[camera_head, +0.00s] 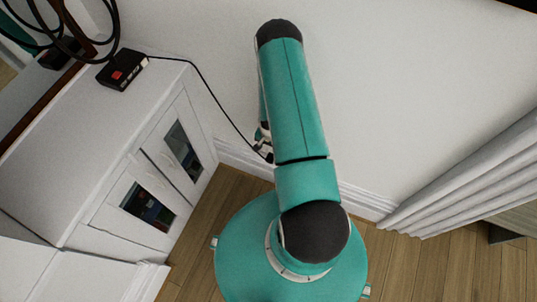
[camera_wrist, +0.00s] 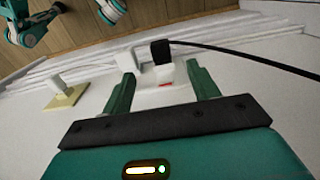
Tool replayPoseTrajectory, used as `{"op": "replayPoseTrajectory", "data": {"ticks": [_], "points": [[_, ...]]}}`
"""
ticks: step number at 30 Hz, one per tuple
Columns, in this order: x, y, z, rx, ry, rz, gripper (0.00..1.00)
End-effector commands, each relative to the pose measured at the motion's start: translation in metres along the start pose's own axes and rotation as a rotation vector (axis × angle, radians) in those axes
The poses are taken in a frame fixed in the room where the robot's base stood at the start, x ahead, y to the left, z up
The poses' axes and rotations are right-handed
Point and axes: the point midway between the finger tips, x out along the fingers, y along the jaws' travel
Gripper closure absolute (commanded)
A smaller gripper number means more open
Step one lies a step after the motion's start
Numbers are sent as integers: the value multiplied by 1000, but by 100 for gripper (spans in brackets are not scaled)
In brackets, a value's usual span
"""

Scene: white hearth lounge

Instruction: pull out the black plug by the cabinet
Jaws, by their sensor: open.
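The black plug (camera_wrist: 160,51) sits in a white socket block (camera_wrist: 158,96) on the wall, with its black cord (camera_wrist: 250,54) running off to the right in the wrist view. My gripper (camera_wrist: 162,74) is open, its two green fingers pointing at the block, one to each side. The plug shows beyond the gap between the fingertips; I cannot tell whether they touch anything. In the head view my gripper (camera_head: 263,146) is low by the wall, mostly hidden behind my arm. The white cabinet (camera_head: 110,150) stands to the left.
A white plug (camera_wrist: 125,61) is beside the black one. Another white plug is on a beige plate (camera_wrist: 66,99) to the left. On the cabinet a black box (camera_head: 123,69) joins the cord. A curtain (camera_head: 470,175) hangs at the right; wooden floor (camera_head: 425,265) is clear before it.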

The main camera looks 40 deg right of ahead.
Motion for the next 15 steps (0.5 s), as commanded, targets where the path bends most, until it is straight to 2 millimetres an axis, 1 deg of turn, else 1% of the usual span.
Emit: {"op": "replayPoseTrajectory", "data": {"ticks": [1,3,12,15], "points": [[10,1,1,1,-2,2,40],[23,2,2,1,-3,2,40],[77,0,1,1,-2,2,40],[92,-1,0,-1,-1,1,40]]}}
